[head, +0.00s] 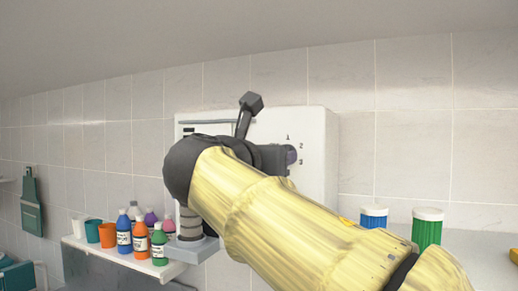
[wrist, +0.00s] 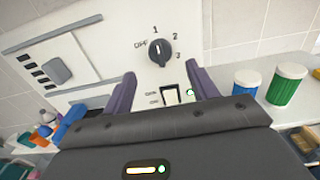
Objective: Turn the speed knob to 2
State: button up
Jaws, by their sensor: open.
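The speed knob (wrist: 160,53) is a round black dial on a white panel in the wrist view, with OFF, 1, 2 and 3 printed around it. Its pale pointer mark appears to point up, close to 1. My gripper (wrist: 162,88) is open, with two dark purple fingers. The fingertips appear below the knob in the picture, one to each side, with nothing between them on the knob. In the head view my gripper (head: 287,156) is in front of the white machine (head: 318,130), and my arm hides the knob; the printed numbers show beside it.
A shelf (head: 125,262) with several bottles and cups is at left. A dark lever (head: 247,110) shows above my arm.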

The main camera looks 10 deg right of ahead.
jog(key=p+x, duration=0.2)
jog(key=x, duration=0.5)
jog(key=shift+w, duration=0.1)
jog(key=c, duration=1)
